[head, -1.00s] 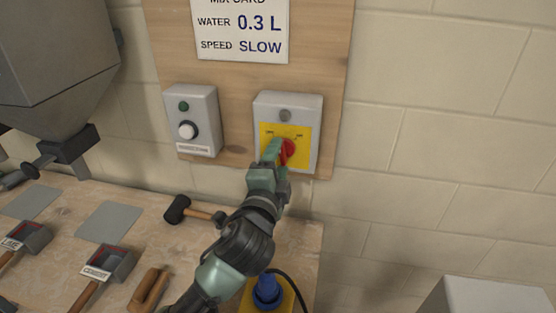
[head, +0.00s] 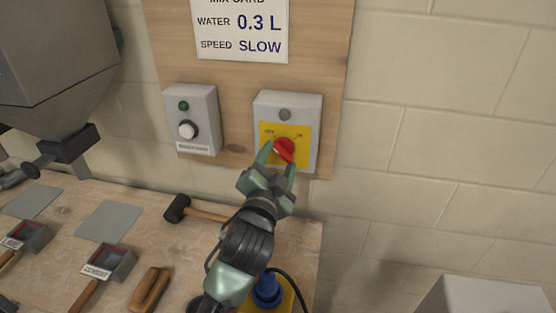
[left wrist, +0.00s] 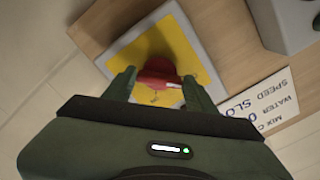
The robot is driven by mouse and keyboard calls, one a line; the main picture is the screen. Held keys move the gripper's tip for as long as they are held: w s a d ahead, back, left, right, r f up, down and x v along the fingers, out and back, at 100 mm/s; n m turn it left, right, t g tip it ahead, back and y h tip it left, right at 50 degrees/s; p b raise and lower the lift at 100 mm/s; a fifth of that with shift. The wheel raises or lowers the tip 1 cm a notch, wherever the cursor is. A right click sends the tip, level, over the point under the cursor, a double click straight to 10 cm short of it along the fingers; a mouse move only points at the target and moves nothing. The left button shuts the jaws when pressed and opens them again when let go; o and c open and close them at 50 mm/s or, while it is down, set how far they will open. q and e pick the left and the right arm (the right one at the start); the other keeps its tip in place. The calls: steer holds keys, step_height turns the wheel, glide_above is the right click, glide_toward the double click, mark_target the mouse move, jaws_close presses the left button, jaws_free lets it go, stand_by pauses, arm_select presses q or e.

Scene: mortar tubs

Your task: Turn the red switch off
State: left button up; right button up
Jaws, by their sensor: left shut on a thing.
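The red switch (head: 284,150) is a round knob on a yellow plate (head: 303,154), on the front of a grey wall box. Small labels stand at the plate's upper left and upper right; the right one looks like ON. My left gripper (head: 279,157) is shut on the red switch, one finger on each side of it. In the left wrist view the red knob (left wrist: 157,72) shows between the two fingers (left wrist: 158,86), with a white mark near its right side. The knob's exact pointing direction is hard to tell. My right gripper is not in view.
A grey box with a white button (head: 188,129) hangs left of the switch box. A card (head: 240,30) hangs above. Below, the bench holds a mallet (head: 178,208), labelled scoops (head: 108,262) and a blue plug (head: 267,290). The wall at right is clear.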

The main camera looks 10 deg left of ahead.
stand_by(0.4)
arm_select(q)
steer(key=o, duration=1.4)
steer(key=shift+c, duration=0.2)
steer(key=s+b, duration=0.1)
steer(key=s, duration=0.6)
steer(key=shift+s+b, duration=0.35)
steer(key=shift+s, duration=0.05)
steer(key=shift+f, duration=0.1)
